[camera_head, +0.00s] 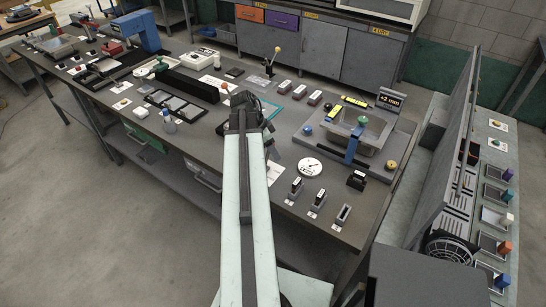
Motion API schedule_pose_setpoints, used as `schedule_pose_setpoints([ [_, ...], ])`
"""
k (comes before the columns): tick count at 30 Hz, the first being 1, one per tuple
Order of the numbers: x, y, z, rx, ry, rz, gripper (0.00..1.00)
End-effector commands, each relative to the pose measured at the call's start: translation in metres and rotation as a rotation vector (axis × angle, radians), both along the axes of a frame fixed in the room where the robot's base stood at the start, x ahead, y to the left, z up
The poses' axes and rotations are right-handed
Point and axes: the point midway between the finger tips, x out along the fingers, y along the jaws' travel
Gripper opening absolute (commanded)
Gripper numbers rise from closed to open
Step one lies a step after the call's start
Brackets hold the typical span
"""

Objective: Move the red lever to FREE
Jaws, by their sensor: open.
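My arm reaches from the bottom edge up over the grey workbench (235,178). My gripper (246,103), dark and seen from behind, is above the middle of the bench. Its jaws are open, and I see nothing held in them. A small red-orange knob (224,87) shows just left of and beyond my gripper. It may be the end of the red lever, but its base and any shaft are too small or hidden to tell. I cannot read a FREE label anywhere.
A black block (187,84) lies left of my gripper. A metal basin with a blue handle (353,148) and a round white dial (310,167) are at the right. A grey upright panel (445,150) bounds the bench's right side.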

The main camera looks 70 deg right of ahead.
Motion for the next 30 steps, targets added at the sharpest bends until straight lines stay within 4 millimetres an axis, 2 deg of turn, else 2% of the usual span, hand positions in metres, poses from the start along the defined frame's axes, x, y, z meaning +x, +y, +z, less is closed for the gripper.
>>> schedule_pose_setpoints([
  [1, -0.0013, -0.0009, -0.0094, 0.000, 0.000, 0.000, 0.52],
  [9, -0.0019, -0.0013, -0.0072, 0.000, 0.000, 0.002, 0.52],
  [12, -0.0017, -0.0013, -0.0071, 0.000, 0.000, 0.002, 0.24],
  [15, -0.0018, -0.0011, -0.0071, 0.001, 0.000, 0.002, 0.00],
  [30, -0.0020, 0.0000, -0.0075, 0.002, 0.002, 0.001, 0.00],
])
